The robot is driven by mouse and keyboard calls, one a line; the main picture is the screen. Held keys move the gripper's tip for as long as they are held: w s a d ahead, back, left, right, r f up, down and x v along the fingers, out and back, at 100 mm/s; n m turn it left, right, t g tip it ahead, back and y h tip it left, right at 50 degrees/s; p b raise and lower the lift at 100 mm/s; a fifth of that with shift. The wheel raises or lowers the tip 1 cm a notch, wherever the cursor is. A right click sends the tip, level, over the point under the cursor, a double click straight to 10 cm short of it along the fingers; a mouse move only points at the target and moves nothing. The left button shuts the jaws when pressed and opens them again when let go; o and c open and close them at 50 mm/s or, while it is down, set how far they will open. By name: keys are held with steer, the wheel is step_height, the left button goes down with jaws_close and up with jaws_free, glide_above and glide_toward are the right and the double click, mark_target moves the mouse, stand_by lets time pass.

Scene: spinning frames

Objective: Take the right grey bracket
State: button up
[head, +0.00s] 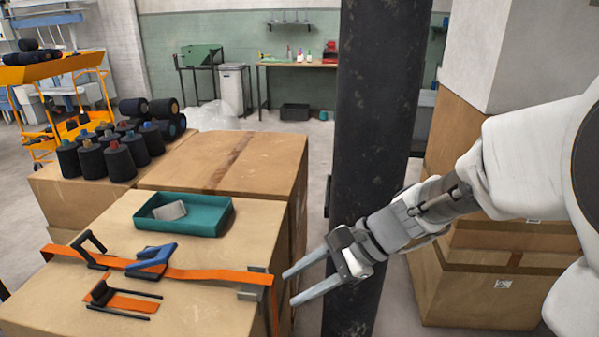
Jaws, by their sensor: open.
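The right grey bracket (251,291) sits at the right edge of the front cardboard box, where an orange strap (205,275) runs over the edge. It is small and grey-green. My gripper (290,288) is open and empty. Its two pale fingers point left towards the bracket, and their tips appear just to its right in the picture. I cannot tell how far apart they are in depth. Another dark grey bracket-like piece (90,248) stands at the strap's left part.
A blue buckle (152,258) lies on the strap. A black-and-orange piece (120,303) lies in front. A teal tray (222,215) holding a pale block stands behind. Dark thread cones (120,162) stand at the back left. A dark pillar (375,110) rises behind my gripper.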

mark_target(251, 294)
steer(key=w+a+f+m+t+y+b, duration=0.1)
steer(key=w+a+f+m+y+b, duration=0.3)
steer(key=w+f+m, duration=0.55)
steer(key=a+f+n+b, duration=0.1)
steer(key=a, duration=0.1)
steer(key=a+f+b, duration=0.1)
steer(key=a, duration=0.1)
steer(key=s+a+f+n+b, duration=0.1)
steer(key=a+f, duration=0.1)
steer(key=shift+a+n+h, duration=0.25)
steer(key=shift+n+h, duration=0.05)
steer(key=shift+n, duration=0.05)
jaws_close()
